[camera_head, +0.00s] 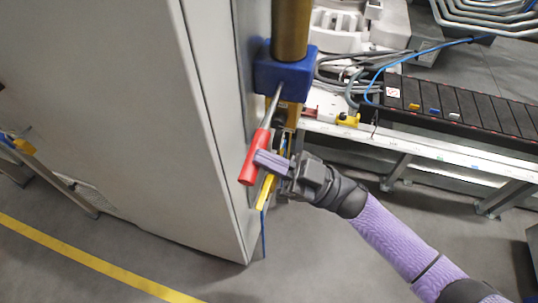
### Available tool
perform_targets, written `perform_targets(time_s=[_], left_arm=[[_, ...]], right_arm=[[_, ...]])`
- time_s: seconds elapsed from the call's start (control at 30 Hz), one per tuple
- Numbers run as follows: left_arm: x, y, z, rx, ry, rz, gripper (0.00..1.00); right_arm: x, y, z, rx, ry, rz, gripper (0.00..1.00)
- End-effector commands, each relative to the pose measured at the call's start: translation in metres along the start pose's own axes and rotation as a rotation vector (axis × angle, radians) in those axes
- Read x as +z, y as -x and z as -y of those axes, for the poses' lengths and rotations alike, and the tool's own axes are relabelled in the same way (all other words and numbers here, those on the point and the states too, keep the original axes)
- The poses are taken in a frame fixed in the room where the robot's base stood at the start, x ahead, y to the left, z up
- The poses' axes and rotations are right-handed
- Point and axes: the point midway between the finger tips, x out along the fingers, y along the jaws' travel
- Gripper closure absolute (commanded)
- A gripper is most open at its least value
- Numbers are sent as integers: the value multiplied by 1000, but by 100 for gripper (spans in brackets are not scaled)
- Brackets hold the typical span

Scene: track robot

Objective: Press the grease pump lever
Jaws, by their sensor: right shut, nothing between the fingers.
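The grease pump has a blue body (285,74) with a brass-coloured cylinder (291,28) above it, beside a tall grey cabinet. Its lever (257,154) has a thin metal rod and a red handle that slants down and to the left. My right gripper (262,162) comes in from the lower right, shut and empty. Its purple fingertips overlap the right side of the red handle in the picture; whether they touch it I cannot tell. My left gripper is not in view.
The grey cabinet (130,110) fills the left side. A yellow part (266,192) hangs just below the fingers. A conveyor track (455,103) with cables (345,75) runs at the upper right. A yellow line (95,262) crosses the open floor.

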Motion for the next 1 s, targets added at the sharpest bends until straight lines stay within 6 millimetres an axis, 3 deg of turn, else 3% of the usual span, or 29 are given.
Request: perform_targets(time_s=[0.3,0.73,1.0], left_arm=[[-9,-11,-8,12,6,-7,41],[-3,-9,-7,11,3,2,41],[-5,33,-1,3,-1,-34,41]], right_arm=[[9,5,1,-26,46,6,100],[8,5,0,-26,48,7,100],[-34,-18,-10,-26,55,6,100]])
